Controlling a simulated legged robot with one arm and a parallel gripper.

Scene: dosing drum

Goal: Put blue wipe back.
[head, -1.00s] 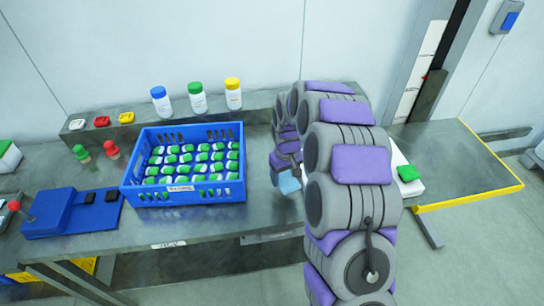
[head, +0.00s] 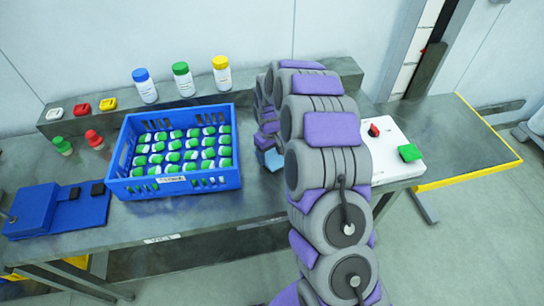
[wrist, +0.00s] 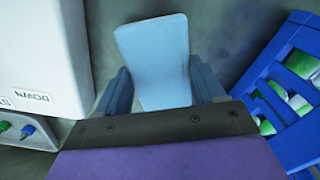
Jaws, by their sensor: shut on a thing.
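The light blue wipe (wrist: 155,60) stands up between the two blue-grey fingers of my gripper (wrist: 162,92) in the wrist view. My gripper is shut on it. In the head view the wipe (head: 273,161) shows as a small light blue patch, just right of the blue crate and above the grey table. My arm hides part of the gripper (head: 268,145) there. I cannot tell whether the wipe touches the table.
A blue crate (head: 172,186) of green-capped bottles stands on the table (head: 120,230); its side (wrist: 285,125) is close right in the wrist view. A white box (head: 385,135) stands right of my arm and close left in the wrist view (wrist: 45,50). Bottles (head: 183,80) line the back shelf.

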